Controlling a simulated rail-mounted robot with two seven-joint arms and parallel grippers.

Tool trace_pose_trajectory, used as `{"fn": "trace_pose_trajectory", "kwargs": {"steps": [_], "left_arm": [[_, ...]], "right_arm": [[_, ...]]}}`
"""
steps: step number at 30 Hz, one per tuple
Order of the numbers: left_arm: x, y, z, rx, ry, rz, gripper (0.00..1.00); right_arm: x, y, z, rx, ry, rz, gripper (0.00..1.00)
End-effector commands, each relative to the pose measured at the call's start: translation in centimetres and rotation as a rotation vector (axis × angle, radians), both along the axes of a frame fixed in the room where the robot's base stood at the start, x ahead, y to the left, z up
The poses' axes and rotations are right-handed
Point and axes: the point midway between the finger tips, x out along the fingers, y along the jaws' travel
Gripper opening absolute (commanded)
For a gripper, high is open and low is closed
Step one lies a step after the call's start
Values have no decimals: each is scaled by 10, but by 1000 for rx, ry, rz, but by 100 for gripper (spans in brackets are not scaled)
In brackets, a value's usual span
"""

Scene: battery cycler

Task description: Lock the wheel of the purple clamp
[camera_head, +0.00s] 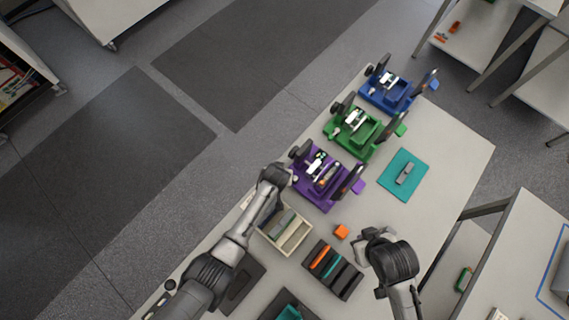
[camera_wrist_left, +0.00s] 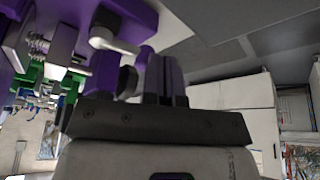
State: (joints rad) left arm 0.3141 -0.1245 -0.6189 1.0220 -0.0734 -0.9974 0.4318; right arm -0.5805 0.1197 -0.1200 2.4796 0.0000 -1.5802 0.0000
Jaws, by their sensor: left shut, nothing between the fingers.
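The purple clamp (camera_head: 312,191) stands on the table, with a dark round wheel (camera_head: 299,151) at its upper left side and a dark upright part on its right. My left gripper (camera_head: 281,174) is beside the clamp's left side, just below the wheel in the picture. In the left wrist view my left fingers (camera_wrist_left: 166,78) are together and empty. The purple clamp (camera_wrist_left: 132,14) fills the upper left there, and a dark rounded part (camera_wrist_left: 128,80) shows close beside the fingers. I cannot tell whether they touch. My right gripper (camera_head: 368,238) is over the table, away from the clamp; its fingers are unclear.
A green clamp (camera_head: 352,131) and a blue clamp (camera_head: 386,92) stand behind the purple one. A teal mat (camera_head: 412,188) lies to the right.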

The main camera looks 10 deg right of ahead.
Motion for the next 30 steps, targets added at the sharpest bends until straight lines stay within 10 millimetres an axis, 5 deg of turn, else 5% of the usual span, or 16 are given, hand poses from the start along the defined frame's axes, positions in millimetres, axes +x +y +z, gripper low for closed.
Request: {"fn": "trace_pose_trajectory", "kwargs": {"steps": [30], "left_arm": [[-12,-11,2,1,0,3,0]], "right_arm": [[0,0,6,-1,-1,1,0]]}}
